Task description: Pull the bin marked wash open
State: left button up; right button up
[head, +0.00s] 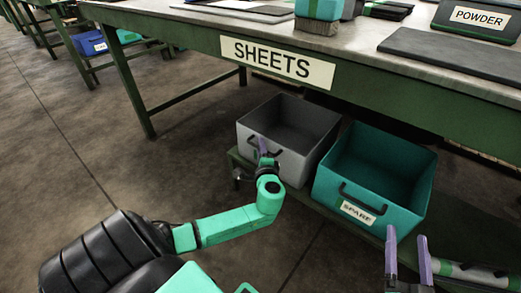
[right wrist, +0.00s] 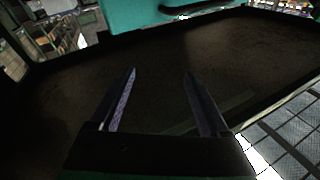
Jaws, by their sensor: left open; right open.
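A grey open-topped bin (head: 314,119) stands on the low green shelf under the table in the head view. It has a dark handle on its front; any label there is hidden by my left arm. My left gripper (head: 262,146) is open at this bin's front, by the handle; I cannot tell whether it touches. A teal bin (head: 374,165) marked SPARE stands to its right. No readable wash label shows. My right gripper (head: 407,238) is open and empty, in front and to the right of the teal bin; its fingers also show in the right wrist view (right wrist: 160,74).
The table (head: 190,100) with a SHEETS sign (head: 278,63) overhangs the bins. A box marked POWDER (head: 479,18) stands on it. A blue bin (head: 90,43) with an unreadable label sits far left under another table. The floor at left is clear.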

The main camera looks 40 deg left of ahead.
pick_arm(q)
jog(key=shift+w+a, duration=0.2)
jog(key=shift+a, duration=0.05)
grip_shut()
pick_arm(e)
jog(key=shift+w+d+r+t, duration=0.1)
jog(key=shift+w+r+t, duration=0.1)
jog(key=shift+r, duration=0.45)
jog(key=shift+w+r+t, duration=0.15)
jog(key=shift+r+t, duration=0.05)
jog(key=shift+r, duration=0.4)
jog(key=shift+f, duration=0.1)
